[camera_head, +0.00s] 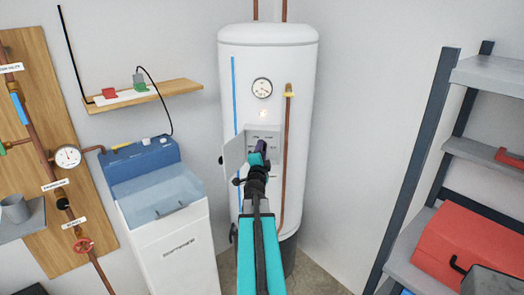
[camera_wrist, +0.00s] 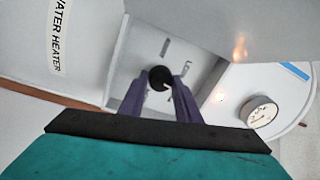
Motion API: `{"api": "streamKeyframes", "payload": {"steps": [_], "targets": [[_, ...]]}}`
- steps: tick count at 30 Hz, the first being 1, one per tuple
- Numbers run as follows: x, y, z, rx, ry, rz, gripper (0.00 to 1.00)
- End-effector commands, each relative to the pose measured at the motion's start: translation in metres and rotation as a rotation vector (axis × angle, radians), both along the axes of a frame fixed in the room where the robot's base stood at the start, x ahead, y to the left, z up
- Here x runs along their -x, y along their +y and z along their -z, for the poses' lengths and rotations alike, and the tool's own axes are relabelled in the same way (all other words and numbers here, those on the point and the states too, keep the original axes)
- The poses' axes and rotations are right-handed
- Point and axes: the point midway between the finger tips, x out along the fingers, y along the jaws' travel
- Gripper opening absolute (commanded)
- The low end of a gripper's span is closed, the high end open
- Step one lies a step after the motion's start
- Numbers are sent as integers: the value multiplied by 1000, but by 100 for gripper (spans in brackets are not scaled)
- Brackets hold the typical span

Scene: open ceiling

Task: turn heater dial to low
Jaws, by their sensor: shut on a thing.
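The white water heater (camera_head: 300,70) stands upright against the back wall. A small control box (camera_head: 263,130) on its front has its door (camera_head: 234,153) swung open to the left. The round black heater dial (camera_wrist: 159,75) sits in the box with a light pointer mark on its face. My gripper (camera_head: 260,150) reaches into the box and hides the dial in the head view. In the wrist view its two purple fingers (camera_wrist: 159,88) are shut on the dial's sides. The marks around the dial are too small to read.
A round gauge (camera_head: 262,88) and a copper pipe (camera_head: 287,160) are on the heater, the pipe just right of the box. A white and blue unit (camera_head: 168,240) stands at left. Metal shelving (camera_head: 420,180) with a red toolbox (camera_head: 465,240) stands at right.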

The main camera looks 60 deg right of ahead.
Motion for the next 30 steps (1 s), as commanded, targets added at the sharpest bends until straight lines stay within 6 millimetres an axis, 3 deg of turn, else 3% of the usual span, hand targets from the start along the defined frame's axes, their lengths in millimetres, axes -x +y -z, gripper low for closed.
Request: {"api": "streamKeyframes", "payload": {"steps": [18,30], "targets": [[2,0,3,248,516,-3,8],[3,0,4,343,707,-4,8]]}}
